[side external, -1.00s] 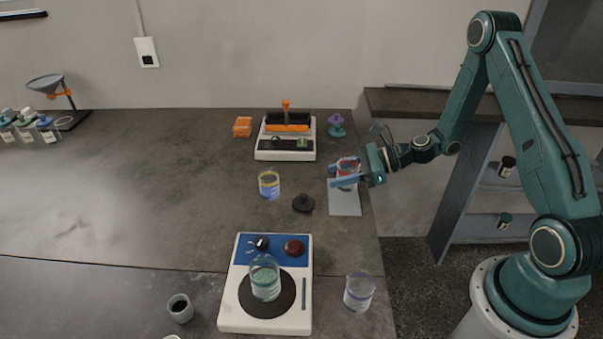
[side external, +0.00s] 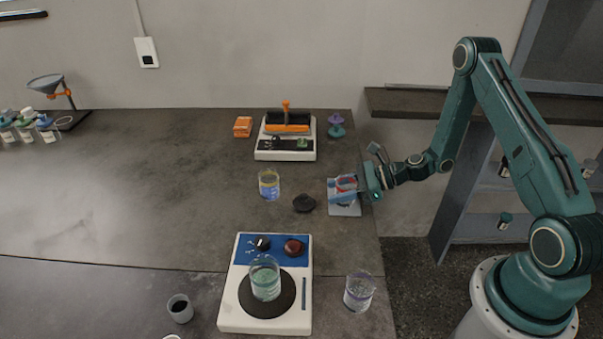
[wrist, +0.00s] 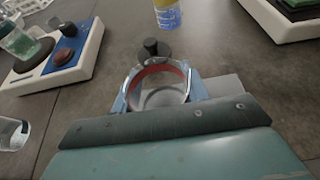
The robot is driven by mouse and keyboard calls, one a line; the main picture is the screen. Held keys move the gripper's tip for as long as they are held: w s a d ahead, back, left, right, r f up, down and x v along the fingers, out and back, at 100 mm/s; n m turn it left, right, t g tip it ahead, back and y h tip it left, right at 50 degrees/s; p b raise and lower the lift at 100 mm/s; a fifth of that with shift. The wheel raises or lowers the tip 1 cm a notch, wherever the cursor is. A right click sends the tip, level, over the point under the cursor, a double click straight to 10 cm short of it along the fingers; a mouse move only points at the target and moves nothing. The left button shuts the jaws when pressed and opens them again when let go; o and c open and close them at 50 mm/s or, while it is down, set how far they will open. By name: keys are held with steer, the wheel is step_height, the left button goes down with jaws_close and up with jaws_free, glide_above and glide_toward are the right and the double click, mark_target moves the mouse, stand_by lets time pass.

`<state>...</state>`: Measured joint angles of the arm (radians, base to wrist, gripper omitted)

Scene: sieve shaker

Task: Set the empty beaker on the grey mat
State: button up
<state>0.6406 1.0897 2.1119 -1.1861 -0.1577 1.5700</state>
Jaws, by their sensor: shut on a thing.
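My gripper (side external: 348,193) is shut on a clear beaker (side external: 346,183) with a red band and nothing visible inside it. In the wrist view the beaker (wrist: 158,88) stands upright between the blue fingers. The grey mat (side external: 345,211) lies at the table's right edge, directly under the gripper and mostly covered by it. A strip of the mat shows in the wrist view (wrist: 225,86). The beaker is at or just above the mat; I cannot tell whether its base touches.
A black stopper (side external: 304,203) lies left of the mat. A beaker with yellow and blue (side external: 269,185) stands farther left. A stirrer (side external: 240,310) with a green-liquid beaker (side external: 264,280) and another clear beaker (side external: 359,292) are in front. An orange-topped device (side external: 286,149) stands behind.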

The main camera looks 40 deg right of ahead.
steer(key=shift+f, duration=0.2)
steer(key=o, duration=1)
steer(key=shift+r, duration=0.15)
steer(key=v, duration=1.2)
steer(key=shift+a+r, duration=0.1)
